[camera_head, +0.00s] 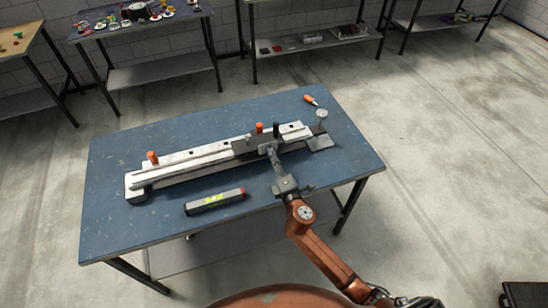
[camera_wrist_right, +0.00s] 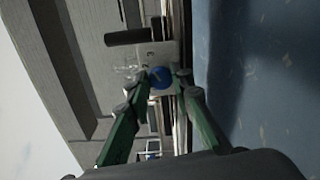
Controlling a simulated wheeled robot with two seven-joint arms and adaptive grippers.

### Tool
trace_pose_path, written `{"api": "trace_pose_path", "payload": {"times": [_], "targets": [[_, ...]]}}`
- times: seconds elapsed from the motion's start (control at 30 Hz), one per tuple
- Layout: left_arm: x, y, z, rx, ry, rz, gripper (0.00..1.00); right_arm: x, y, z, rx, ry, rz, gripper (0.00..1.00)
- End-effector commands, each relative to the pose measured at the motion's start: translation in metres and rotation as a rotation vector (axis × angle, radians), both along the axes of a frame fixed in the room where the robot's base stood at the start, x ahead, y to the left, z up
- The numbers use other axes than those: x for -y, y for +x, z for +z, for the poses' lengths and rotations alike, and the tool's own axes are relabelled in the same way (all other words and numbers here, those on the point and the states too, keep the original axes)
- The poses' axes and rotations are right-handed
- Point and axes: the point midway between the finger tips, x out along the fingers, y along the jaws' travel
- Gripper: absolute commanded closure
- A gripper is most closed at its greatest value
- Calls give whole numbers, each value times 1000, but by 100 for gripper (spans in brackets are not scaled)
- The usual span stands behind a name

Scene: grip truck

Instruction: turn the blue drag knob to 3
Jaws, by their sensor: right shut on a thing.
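The blue drag knob (camera_wrist_right: 160,76) is a small round blue dial on a pale plate of the metal device, in the right wrist view. The fingers of my right gripper (camera_wrist_right: 164,84) are closed on it, one on each side. In the head view my right gripper (camera_head: 271,151) reaches the front of the carriage on the long metal rail device (camera_head: 195,160) and hides the knob. I cannot read the knob's number. My left gripper is not in view.
The device lies on a blue table (camera_head: 115,220). Orange knobs (camera_head: 152,157) and a black post (camera_head: 276,128) stand up from it. A dark bar with a yellow-green display (camera_head: 214,201) lies in front. An orange-handled tool (camera_head: 310,99) lies at the back right.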

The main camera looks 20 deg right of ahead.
Motion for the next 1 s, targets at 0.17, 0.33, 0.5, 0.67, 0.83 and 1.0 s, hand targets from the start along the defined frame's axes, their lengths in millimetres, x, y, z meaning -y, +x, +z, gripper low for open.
{"api": "trace_pose_path", "payload": {"times": [0.17, 0.33, 0.5, 0.67, 0.83, 1.0], "targets": [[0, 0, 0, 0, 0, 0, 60, 0, 0, 1, 1, 1, 0, 70], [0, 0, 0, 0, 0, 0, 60, 0, 0, 0, 1, 0, 0, 62], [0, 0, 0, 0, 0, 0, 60, 0, 0, 0, 0, -1, 0, 62], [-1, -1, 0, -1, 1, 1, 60, 0, -8, -1, -1, 0, 0, 62], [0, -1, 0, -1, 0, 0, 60, 2, -36, -1, -3, 2, -1, 62], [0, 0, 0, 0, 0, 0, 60, 3, -73, -2, -3, 2, 0, 62]]}}
